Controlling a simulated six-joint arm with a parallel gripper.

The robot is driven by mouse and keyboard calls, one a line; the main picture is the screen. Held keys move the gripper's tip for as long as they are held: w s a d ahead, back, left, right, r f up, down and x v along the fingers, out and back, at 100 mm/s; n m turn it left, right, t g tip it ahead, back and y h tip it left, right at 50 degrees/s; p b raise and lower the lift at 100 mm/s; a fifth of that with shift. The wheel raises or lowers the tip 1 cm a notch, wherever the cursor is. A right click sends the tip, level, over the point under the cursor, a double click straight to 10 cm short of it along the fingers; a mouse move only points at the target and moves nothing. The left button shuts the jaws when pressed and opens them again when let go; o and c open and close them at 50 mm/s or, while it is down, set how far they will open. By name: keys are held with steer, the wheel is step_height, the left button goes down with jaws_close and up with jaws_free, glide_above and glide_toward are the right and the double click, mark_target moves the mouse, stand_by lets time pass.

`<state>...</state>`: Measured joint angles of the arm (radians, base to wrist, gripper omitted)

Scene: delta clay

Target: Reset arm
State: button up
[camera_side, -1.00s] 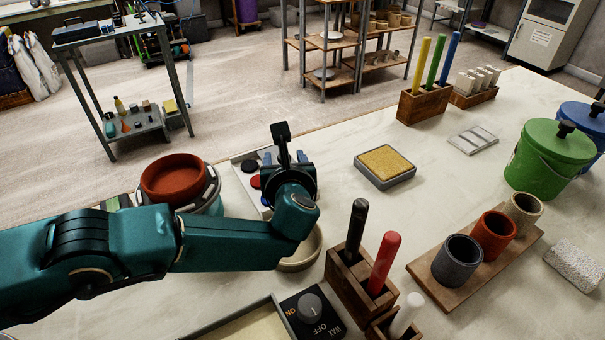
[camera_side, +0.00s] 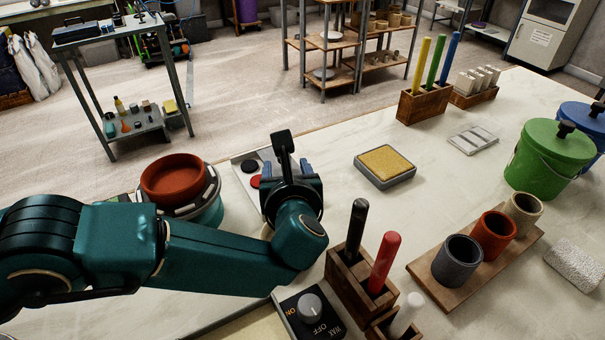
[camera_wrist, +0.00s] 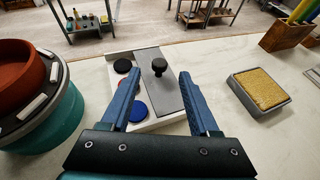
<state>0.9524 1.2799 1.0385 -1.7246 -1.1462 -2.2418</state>
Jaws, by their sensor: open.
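My gripper (camera_wrist: 158,105) is open and empty, its two blue fingers spread apart in the wrist view. In the side view my gripper (camera_side: 288,168) is over the table, largely hidden by my own wrist. Ahead of and below the fingers lies a white tray (camera_wrist: 150,126) with black, red and blue discs and a grey lid (camera_wrist: 165,88) with a black knob. In the side view my wrist hides part of this tray. No task object is held.
A red bowl (camera_side: 173,178) sits on a round teal stand to the left. A yellow sponge in a grey tray (camera_side: 386,181) lies right of my gripper. A wooden holder (camera_side: 346,282) with black and red sticks and a WAX dial box (camera_side: 311,315) stand close to my wrist. Bare table (camera_side: 330,150) lies beyond.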

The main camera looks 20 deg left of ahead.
stand_by(0.3)
steer(key=w+a+r+t, duration=0.15)
steer(key=a+r, duration=0.25)
steer(key=r, duration=0.4)
steer(key=w+a+r, duration=0.3)
steer(key=a+r, duration=0.1)
steer(key=r, duration=0.4)
steer(key=w+a+r+t, duration=0.15)
steer(key=a+r, duration=0.25)
steer(key=r, duration=0.4)
steer(key=s+a+r+m+t+h, duration=0.1)
steer(key=s+a+r+m+h, duration=0.15)
steer(key=r+m, duration=0.35)
steer(key=s+a+r+m+t+h, duration=0.25)
steer(key=s+r+m, duration=0.2)
steer(key=r, duration=0.25)
steer(key=s+a+f+m+g, duration=0.2)
steer(key=s+f+m+g, duration=0.4)
steer(key=s+f+m, duration=0.7)
steer(key=s+a+f+m+g, duration=0.2)
steer(key=s+f+m+g, duration=0.5)
steer(key=s+f+m, duration=0.5)
steer(key=f+m, duration=0.1)
steer(key=m, duration=0.4)
steer(key=shift+s+a+f, duration=0.2)
steer(key=shift+s+f, duration=0.05)
steer(key=shift+s, duration=0.15)
